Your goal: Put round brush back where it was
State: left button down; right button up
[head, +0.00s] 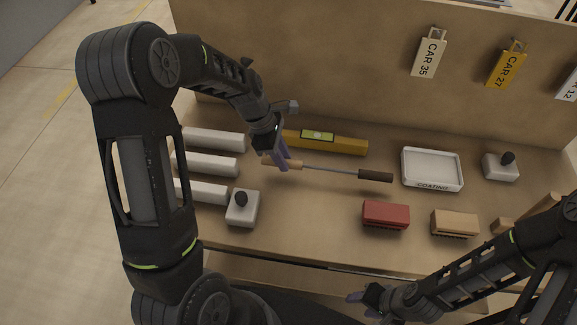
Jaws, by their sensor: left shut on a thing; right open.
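The round brush (340,171) has a pale wooden handle, a thin metal shaft and a dark brown head at its right end. My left gripper (283,163) is shut on its wooden handle, and the brush points to the right, roughly level, over the middle of the table. Whether it touches the tabletop, I cannot tell. The gripper hides part of the handle. My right gripper (364,299) is open and empty in front of the table's near edge.
A yellow spirit level (350,146) lies behind the brush. Several white blocks (207,164) and a knobbed white block (242,208) are at left. A red brush (386,216), tan brush (454,223), white COATING tray (432,185) and another knobbed block (499,168) are at right. A tagged board (350,70) stands behind.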

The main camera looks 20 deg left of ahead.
pick_arm(q)
jog(key=shift+f, duration=0.3)
jog(key=shift+f, duration=1.85)
jog(key=shift+f, duration=0.1)
jog(key=c, duration=1.2)
grip_release()
jog(key=v, duration=1.1)
jog(key=shift+a+r+b, duration=0.15)
jog(key=shift+r+b, duration=0.2)
jog(key=shift+s+a+r, duration=0.1)
jog(key=shift+r, duration=0.1)
